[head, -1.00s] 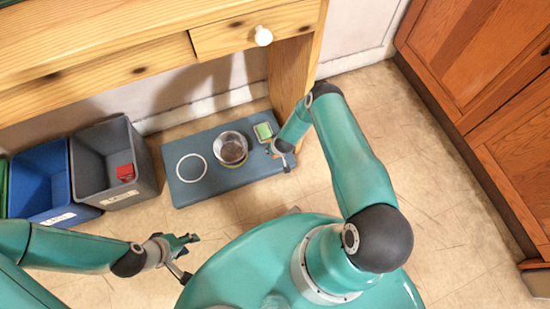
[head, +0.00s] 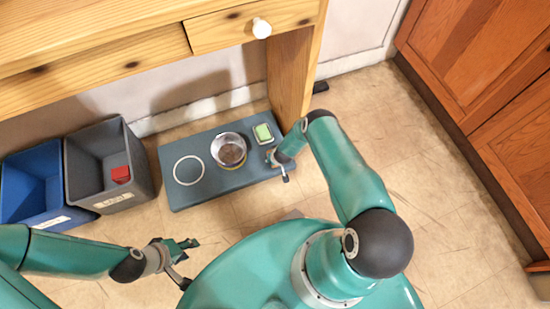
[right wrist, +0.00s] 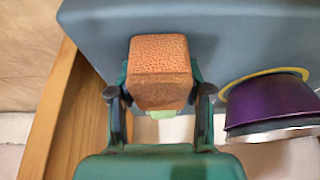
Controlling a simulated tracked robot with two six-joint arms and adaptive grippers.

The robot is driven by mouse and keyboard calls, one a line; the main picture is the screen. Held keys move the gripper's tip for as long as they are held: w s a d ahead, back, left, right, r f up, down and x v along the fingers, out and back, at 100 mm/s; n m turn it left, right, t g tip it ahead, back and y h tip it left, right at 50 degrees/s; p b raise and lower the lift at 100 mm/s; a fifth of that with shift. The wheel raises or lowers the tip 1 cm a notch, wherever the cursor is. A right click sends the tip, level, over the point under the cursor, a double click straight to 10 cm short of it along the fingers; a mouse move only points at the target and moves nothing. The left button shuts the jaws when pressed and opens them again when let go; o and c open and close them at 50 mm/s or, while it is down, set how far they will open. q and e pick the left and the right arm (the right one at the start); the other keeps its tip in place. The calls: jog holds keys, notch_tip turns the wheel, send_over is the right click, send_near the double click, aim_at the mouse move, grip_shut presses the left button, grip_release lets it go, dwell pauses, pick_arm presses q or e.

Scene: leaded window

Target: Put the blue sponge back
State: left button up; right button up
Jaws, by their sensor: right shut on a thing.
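No blue sponge shows clearly in either view. My right gripper (right wrist: 160,100) is shut on an orange-brown block with a pitted, sponge-like face (right wrist: 160,55). In the head view my right gripper (head: 278,163) hangs by the near right edge of the blue-grey board (head: 205,195), and the block is not clear there. A green sponge-like piece (head: 262,132) sits in a small pale dish at the board's right end. A bit of green shows beyond the block in the wrist view. My left gripper (head: 186,262) is open and empty above the floor.
On the board stand a round bowl (head: 229,150), purple outside in the wrist view (right wrist: 270,100), and a white ring (head: 188,158). A grey bin (head: 105,175) holding a red thing (head: 121,174) and a blue bin (head: 38,190) stand left. A wooden desk leg (head: 290,75) rises behind.

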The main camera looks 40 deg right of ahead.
jog(key=o, duration=1.3)
jog(key=shift+r+p, duration=0.35)
jog(key=shift+p, duration=0.05)
jog(key=p+v, duration=0.5)
jog(key=v, duration=0.6)
jog(key=s+a+r+g+y, duration=0.1)
jog(key=s+a+r+y, duration=0.3)
jog(key=a+r, duration=0.8)
jog(key=s+a+r+g, duration=0.1)
jog(key=s+a+r, duration=0.1)
jog(key=s+r, duration=0.2)
jog(key=s+a+r, duration=0.2)
jog(key=s+r, duration=0.1)
jog(key=s, duration=0.1)
jog(key=s+a+r+g+y, duration=0.1)
jog(key=s+a+r, duration=0.1)
jog(key=s+r, duration=0.2)
jog(key=shift+r+n+g, duration=0.3)
jog(key=shift+r, duration=0.05)
